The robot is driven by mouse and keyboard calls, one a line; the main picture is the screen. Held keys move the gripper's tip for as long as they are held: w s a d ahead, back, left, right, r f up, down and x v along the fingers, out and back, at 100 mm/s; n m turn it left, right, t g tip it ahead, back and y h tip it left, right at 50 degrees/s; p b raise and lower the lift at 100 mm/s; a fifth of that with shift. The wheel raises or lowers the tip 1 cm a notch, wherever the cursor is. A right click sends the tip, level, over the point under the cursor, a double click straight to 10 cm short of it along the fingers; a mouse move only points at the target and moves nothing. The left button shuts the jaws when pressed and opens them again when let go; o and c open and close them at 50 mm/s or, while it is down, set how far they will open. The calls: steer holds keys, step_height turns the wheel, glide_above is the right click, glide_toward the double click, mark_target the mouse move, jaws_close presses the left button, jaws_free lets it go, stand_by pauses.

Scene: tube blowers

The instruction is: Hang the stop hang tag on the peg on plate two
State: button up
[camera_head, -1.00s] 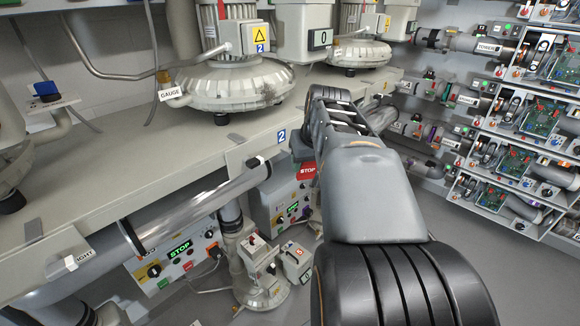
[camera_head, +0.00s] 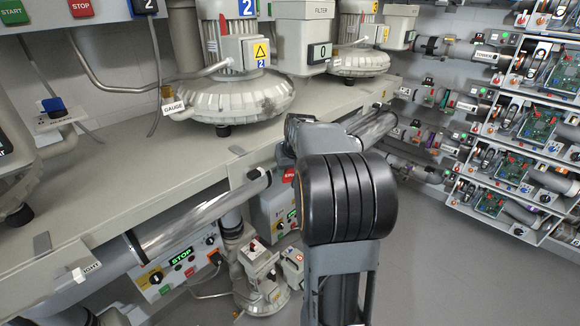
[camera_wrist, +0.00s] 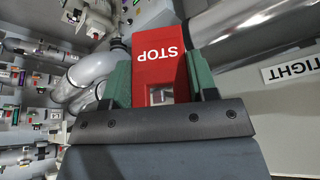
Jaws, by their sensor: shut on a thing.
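The red stop hang tag (camera_wrist: 157,65) with white STOP lettering, upside down in the wrist view, sits between the green fingers of my gripper (camera_wrist: 161,82). My gripper is shut on it. A small window shows in the tag's lower part. In the head view only part of the red tag (camera_head: 289,175) shows beside my arm, below the bench's front edge; the fingers are hidden. Blue number 2 markings (camera_head: 247,7) are on the blower behind. I cannot make out plate two's peg in either view.
A long bench (camera_head: 130,185) carries the blowers and a GAUGE label (camera_head: 173,107). A metal pipe (camera_head: 200,215) runs below its front edge, above a STOP control box (camera_head: 180,262). Racks with circuit boards (camera_head: 540,120) stand right. The grey floor (camera_head: 430,260) between is open.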

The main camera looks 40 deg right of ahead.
steer(key=shift+f, duration=0.1)
steer(key=shift+f, duration=0.15)
steer(key=o, duration=1)
steer(key=shift+c, duration=0.2)
